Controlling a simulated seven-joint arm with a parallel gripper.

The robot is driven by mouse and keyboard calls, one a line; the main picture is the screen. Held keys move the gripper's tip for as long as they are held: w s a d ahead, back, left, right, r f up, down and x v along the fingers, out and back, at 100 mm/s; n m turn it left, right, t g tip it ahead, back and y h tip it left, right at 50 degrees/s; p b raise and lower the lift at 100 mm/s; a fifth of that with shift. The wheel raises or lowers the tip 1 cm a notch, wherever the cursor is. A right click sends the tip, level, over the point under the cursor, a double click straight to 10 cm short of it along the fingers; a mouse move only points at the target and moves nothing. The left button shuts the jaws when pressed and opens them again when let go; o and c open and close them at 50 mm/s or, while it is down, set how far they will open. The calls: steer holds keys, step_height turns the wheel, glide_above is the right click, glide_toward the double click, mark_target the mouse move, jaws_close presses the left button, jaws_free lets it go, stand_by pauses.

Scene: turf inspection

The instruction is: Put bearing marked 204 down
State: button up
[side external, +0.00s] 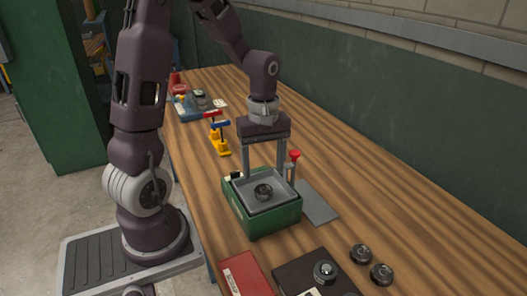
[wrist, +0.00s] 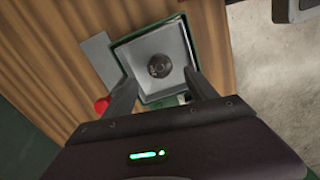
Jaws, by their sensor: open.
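A dark round bearing (side external: 263,191) lies in the grey tray (side external: 245,196) on top of a green box (side external: 262,222). In the wrist view the bearing (wrist: 160,65) sits near the middle of the tray, and its marking is too small to read. My gripper (side external: 267,177) points down over the tray, its two fingers wide apart. It is open, with nothing between the fingers. In the wrist view the fingers (wrist: 160,88) reach toward the near side of the tray, on either side of the bearing and apart from it.
Two dark bearings (side external: 361,254) (side external: 381,274) lie on the wooden table at the front right. Another sits on a dark block (side external: 325,272) beside a red box (side external: 245,276). A red-knobbed post (side external: 294,158) stands close to the right finger. A grey plate (side external: 318,205) lies right of the green box.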

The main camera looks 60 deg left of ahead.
steer(key=s+d+r+m+t, duration=0.25)
steer(key=d+r+m, duration=0.3)
steer(key=r, duration=0.55)
steer(key=s+d+r+m+t, duration=0.3)
steer(key=s+d+m, duration=0.4)
steer(key=s+m, duration=0.3)
steer(key=shift+d+m, duration=0.15)
steer(key=shift+m, duration=0.2)
steer(key=shift+w+r, duration=0.1)
steer(key=shift+r, duration=0.05)
